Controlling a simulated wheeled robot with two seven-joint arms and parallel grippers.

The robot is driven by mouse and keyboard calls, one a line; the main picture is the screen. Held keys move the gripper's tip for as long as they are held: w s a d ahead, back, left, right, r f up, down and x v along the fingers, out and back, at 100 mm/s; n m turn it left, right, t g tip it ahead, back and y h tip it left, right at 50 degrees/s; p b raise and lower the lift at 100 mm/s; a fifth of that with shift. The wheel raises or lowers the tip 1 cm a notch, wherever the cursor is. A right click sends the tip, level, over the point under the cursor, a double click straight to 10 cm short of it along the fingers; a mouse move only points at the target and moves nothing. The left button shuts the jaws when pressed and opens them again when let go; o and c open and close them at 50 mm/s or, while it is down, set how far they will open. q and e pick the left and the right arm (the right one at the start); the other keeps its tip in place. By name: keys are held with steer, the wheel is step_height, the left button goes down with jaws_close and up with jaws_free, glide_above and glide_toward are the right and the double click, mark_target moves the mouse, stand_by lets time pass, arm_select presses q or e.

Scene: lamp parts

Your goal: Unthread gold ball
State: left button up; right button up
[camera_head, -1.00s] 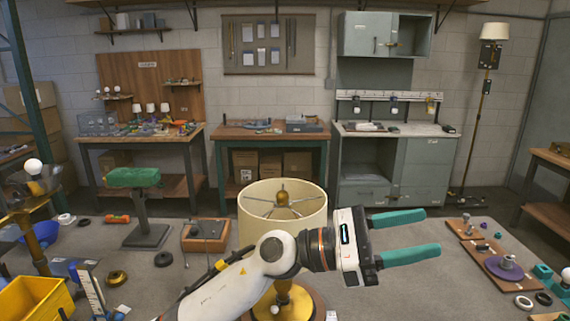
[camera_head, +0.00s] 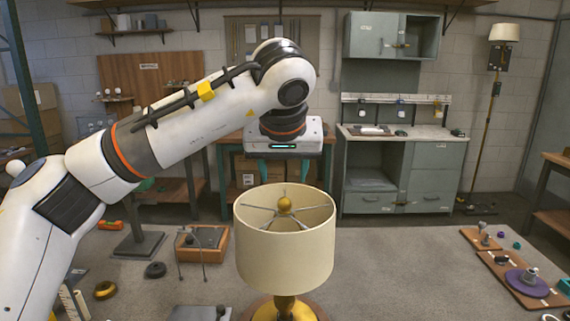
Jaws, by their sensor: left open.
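The gold ball (camera_head: 284,204) sits on top of the lamp, at the centre of the spokes inside the open top of the cream lampshade (camera_head: 285,248). The lamp's gold base (camera_head: 284,308) shows below the shade at the front edge of the picture. My left gripper (camera_head: 283,172) points down above and behind the shade in the picture. Its teal fingers are apart with nothing seen between them, and they appear clear of the ball. The fingers are partly hard to make out against the bench behind. My right gripper is not in view.
A wooden tray (camera_head: 203,240) with a dark panel stands left of the lamp. Wooden boards with a purple disc (camera_head: 527,282) lie at the right. The table between lamp and boards is clear.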

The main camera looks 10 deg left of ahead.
mark_target(287, 200)
arm_select(q)
steer(key=p+x, duration=0.3)
steer(key=x, duration=0.8)
steer(key=shift+r, duration=0.1)
steer(key=shift+d, duration=0.1)
jaws_close()
steer(key=n, duration=0.1)
steer(key=n+y, duration=0.1)
steer(key=shift+d+r+n, duration=0.2)
steer(key=shift+n, duration=0.2)
steer(key=n+g+y+p, duration=0.1)
steer(key=n, duration=0.1)
steer(key=shift+w+d+n+y, duration=0.1)
steer(key=shift+d+n+y, duration=0.05)
steer(key=shift+n+y, duration=0.2)
steer(key=shift+w+f+n+g+y, duration=0.1)
steer(key=shift+n+g+y, duration=0.3)
steer(key=shift+n, duration=0.25)
steer(key=shift+p, duration=0.3)
